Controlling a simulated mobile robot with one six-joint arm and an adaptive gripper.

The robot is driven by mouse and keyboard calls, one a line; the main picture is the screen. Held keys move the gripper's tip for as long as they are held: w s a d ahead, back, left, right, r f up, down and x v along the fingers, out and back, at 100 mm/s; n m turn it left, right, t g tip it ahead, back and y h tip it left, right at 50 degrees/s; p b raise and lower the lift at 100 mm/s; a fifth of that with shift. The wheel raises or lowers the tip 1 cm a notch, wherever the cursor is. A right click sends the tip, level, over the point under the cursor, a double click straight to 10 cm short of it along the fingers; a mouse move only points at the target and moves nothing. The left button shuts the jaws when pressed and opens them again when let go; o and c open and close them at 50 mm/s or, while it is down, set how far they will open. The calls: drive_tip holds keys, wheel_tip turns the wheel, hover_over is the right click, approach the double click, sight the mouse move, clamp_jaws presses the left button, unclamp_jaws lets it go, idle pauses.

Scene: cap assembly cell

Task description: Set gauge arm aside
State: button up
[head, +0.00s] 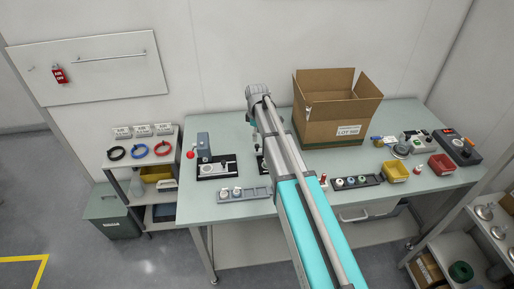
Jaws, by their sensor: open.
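I cannot single out the gauge arm for certain. A black-based fixture (214,172) with a silver top stands on the left of the workbench (220,133). A grey upright block (203,141) with a red ball knob (190,154) stands at its back left.
An open cardboard box (335,132) stands at the back. A grey tray (245,194) with small parts lies in front of the fixture. Yellow (395,172) and red (441,165) bins sit right. A shelf (150,142) with coloured rings stands left of the bench.

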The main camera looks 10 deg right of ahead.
sight(257, 145)
drive_tip(key=shift+f+b, duration=2.4)
drive_tip(key=shift+f, duration=0.25)
clamp_jaws()
